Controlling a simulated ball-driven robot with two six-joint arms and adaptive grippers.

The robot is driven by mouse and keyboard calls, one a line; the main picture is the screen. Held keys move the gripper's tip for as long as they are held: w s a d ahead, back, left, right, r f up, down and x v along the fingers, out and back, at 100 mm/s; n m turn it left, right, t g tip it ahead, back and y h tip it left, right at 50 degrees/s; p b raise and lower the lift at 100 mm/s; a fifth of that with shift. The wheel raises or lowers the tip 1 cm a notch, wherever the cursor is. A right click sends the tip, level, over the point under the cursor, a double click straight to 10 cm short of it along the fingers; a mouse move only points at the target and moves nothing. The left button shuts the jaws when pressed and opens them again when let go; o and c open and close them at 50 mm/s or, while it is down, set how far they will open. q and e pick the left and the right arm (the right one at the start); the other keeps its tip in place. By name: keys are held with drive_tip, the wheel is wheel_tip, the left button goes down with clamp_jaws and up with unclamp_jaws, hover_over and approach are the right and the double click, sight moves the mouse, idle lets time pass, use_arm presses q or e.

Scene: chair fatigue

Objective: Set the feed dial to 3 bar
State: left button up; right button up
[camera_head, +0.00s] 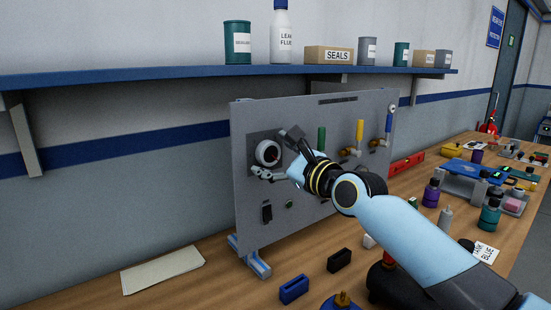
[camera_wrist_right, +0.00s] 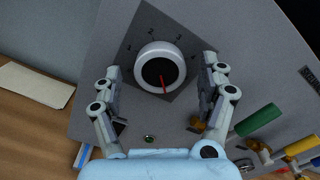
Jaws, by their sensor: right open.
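The feed dial (camera_head: 267,153) is a round white knob with a dark centre, on a dark plate of the upright grey panel (camera_head: 370,110). In the right wrist view the dial (camera_wrist_right: 160,68) has a red pointer line running from its centre toward the picture's bottom, slightly right. My right gripper (camera_head: 273,153) is open in front of the panel. In the wrist view its fingers (camera_wrist_right: 161,68) stand on either side of the dial, with visible gaps to it. My left gripper is not in view.
Green (camera_head: 322,138) and yellow (camera_head: 360,130) handled levers stick out right of the dial. A black switch (camera_head: 267,212) and green button (camera_head: 290,204) sit below. A shelf (camera_head: 180,76) runs above. Blue (camera_head: 294,289) and black (camera_head: 339,260) blocks lie on the bench.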

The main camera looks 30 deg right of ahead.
drive_tip(key=shift+c, duration=1.5)
drive_tip(key=c, duration=0.9)
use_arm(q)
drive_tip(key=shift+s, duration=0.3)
